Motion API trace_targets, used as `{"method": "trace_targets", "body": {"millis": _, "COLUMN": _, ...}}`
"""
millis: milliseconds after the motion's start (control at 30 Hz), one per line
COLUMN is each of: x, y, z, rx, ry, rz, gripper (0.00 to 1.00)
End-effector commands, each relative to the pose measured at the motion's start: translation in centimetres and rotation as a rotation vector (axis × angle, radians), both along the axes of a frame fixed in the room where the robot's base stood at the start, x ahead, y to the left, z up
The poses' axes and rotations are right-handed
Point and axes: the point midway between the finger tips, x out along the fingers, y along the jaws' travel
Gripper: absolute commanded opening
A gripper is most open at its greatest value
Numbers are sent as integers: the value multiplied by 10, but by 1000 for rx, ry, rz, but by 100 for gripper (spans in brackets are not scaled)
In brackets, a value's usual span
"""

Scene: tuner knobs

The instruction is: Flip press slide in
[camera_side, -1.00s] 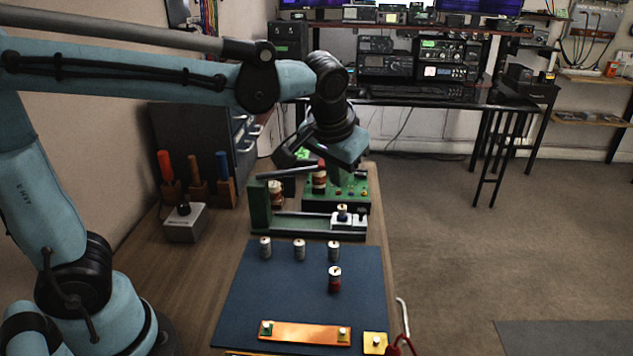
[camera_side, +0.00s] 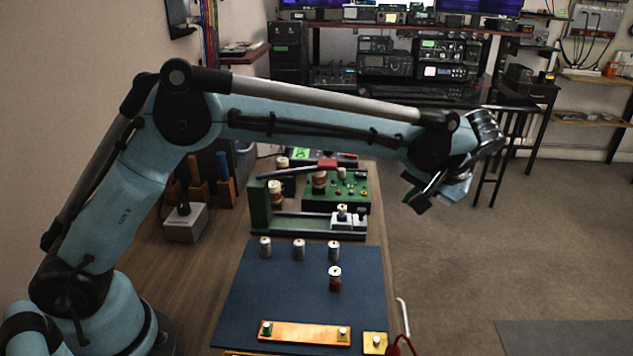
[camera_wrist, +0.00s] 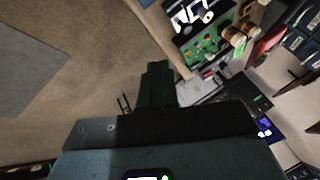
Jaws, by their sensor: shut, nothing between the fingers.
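The green press (camera_side: 260,207) stands at the middle of the table, its lever with a red handle (camera_side: 326,165) lying nearly level. A white slide block (camera_side: 342,221) with a small knob on top sits at the right end of its rail. A green panel box (camera_side: 351,188) with several small knobs stands behind it. My gripper (camera_side: 416,204) is shut and empty, in the air right of the table and apart from the press. Its closed fingers (camera_wrist: 156,85) show in the wrist view, with floor behind them. The press is partly seen at the top of that view.
A dark blue mat (camera_side: 245,300) holds several small cylinders, one with a red base (camera_side: 334,280). An orange plate (camera_side: 304,333) and a yellow square (camera_side: 375,344) lie at the front. A grey box (camera_side: 184,222) and tool holders stand left. Open floor lies to the right.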

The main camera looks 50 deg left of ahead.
Motion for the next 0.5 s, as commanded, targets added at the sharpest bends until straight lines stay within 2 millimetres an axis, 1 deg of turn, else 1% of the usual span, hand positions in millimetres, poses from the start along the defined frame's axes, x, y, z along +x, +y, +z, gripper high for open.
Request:
{"method": "trace_targets", "body": {"millis": 367, "x": 1, "y": -1, "z": -1, "rx": 2, "ry": -2, "rz": 3, "gripper": 0}}
{"method": "trace_targets", "body": {"millis": 500, "x": 2, "y": 2, "z": -6, "rx": 2, "ry": -2, "rz": 3, "gripper": 0}}
